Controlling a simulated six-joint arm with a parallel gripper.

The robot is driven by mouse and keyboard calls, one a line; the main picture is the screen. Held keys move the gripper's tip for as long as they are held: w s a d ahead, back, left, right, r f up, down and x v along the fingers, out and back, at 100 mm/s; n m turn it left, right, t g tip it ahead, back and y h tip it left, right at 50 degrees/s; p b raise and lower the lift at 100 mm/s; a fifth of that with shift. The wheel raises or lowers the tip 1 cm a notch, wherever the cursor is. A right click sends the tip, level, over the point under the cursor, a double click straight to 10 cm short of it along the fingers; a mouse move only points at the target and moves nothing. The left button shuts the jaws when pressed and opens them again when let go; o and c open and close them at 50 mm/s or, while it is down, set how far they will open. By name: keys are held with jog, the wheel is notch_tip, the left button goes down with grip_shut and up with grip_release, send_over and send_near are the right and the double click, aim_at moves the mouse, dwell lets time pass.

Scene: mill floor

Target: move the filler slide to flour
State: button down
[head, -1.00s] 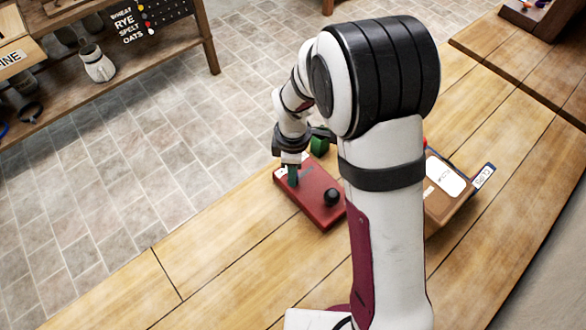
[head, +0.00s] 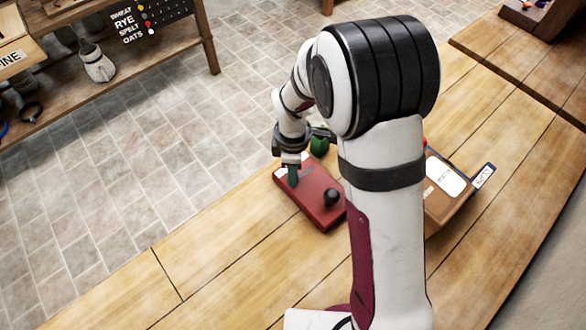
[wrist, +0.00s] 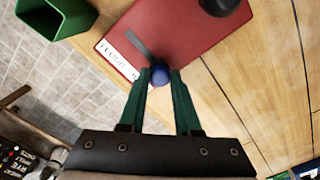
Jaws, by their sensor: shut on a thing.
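The filler is a flat red box (head: 321,205) on the bench. In the wrist view the red box (wrist: 185,25) has a dark straight slot (wrist: 135,42) and a white label (wrist: 115,57) along one edge. The label's upper-left end reads FLOUR; its other end is partly hidden by a finger. The slide's blue knob (wrist: 160,74) sits at the lower-right end of the visible slot, away from the word FLOUR. My gripper (wrist: 160,78) is shut on this knob with its green fingertips. In the head view my gripper (head: 292,177) is over the box's left part.
A black round knob (head: 332,197) stands on the box's near end. A green open container (wrist: 55,18) is beside the box. A brown box with a white label (head: 447,177) stands to the right, partly behind my arm. The bench front left (head: 215,255) is clear.

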aim_at(313, 166)
jog(key=shift+w, duration=0.1)
jog(key=w+d, duration=0.4)
jog(key=shift+w+d, duration=0.25)
jog(key=shift+d, duration=0.05)
jog(key=c, duration=0.6)
grip_release()
jog(key=shift+r, duration=0.1)
notch_tip(313, 166, up, 16)
jog(key=shift+s, duration=0.1)
